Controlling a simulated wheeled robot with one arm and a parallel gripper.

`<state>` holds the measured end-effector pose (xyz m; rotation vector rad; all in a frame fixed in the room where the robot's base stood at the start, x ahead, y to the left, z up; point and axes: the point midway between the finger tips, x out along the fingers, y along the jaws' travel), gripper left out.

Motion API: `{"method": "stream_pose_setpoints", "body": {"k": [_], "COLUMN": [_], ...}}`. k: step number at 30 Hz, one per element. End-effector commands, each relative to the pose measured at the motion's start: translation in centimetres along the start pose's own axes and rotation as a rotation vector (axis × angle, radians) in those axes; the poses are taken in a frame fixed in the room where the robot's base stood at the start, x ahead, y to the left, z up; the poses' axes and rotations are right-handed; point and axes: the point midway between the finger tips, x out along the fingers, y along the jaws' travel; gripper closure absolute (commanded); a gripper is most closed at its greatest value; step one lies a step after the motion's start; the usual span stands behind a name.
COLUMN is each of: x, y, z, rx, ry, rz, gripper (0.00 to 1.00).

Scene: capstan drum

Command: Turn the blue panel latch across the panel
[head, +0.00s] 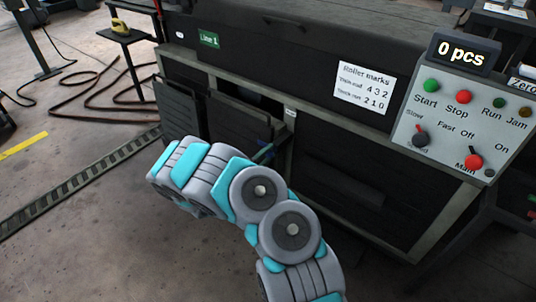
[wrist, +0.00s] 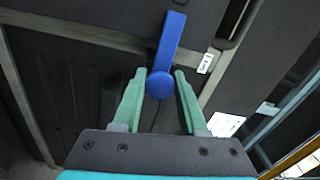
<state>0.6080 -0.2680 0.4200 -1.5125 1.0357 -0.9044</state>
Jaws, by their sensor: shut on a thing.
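The blue panel latch (wrist: 168,48) shows in the wrist view as a long flat bar with a round knob at its lower end. The bar runs up and slightly right from the knob, over the dark panel. My gripper (wrist: 160,73) has its two green fingers on either side of the latch at its knob end, shut on it. In the head view my arm reaches to the machine's front, and the latch is mostly hidden and too small there to make out clearly.
The dark machine front has lower panels (head: 222,115) in a grey frame. A control box (head: 450,125) with buttons and knobs is at the right. A white roller marks sheet (head: 364,87) is on the front. The floor at left is mostly open, with a hose and a floor grating.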

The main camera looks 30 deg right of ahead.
Motion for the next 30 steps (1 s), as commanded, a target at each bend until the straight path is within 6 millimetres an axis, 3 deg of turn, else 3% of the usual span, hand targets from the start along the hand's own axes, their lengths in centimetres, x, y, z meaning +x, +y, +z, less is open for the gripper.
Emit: {"method": "stream_pose_setpoints", "body": {"k": [10, 11, 18, 30], "x": [-0.04, -0.04, -0.02, -0.94], "y": [0.0, 0.0, 0.0, 0.02], "z": [0.14, 0.13, 0.07, 0.14], "rx": [-0.003, -0.003, -0.002, -0.002], "ry": [-0.004, -0.004, -0.002, -0.003], "rz": [0.0, 0.0, 0.0, 0.0], "gripper": [1.0, 0.56, 0.29, 0.28]}}
